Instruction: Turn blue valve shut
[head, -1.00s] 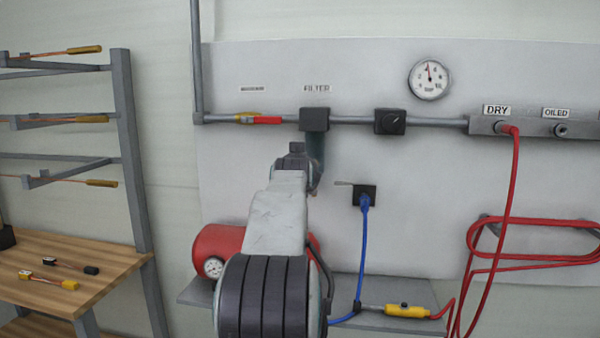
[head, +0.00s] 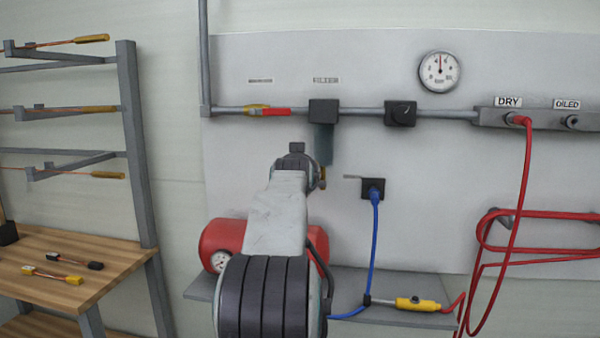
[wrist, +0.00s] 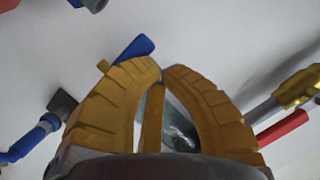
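The blue valve shows in the wrist view as a flat blue lever (wrist: 133,48), slanting up to the right just beyond my fingertips. A small brass piece (wrist: 103,66) sits at its lower left. My gripper (wrist: 162,70) has yellow ribbed fingers whose tips come nearly together, with nothing seen held. The left finger overlaps the lever's lower edge; I cannot tell whether they touch. A dark, glassy surface shows between the fingers. In the head view my arm hides the blue lever and most of the gripper, just below the filter (head: 323,112).
A red-handled valve (head: 270,111) is on the pipe left of the filter; it also shows in the wrist view (wrist: 282,128). A black outlet (head: 373,188) with a blue hose is at right.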

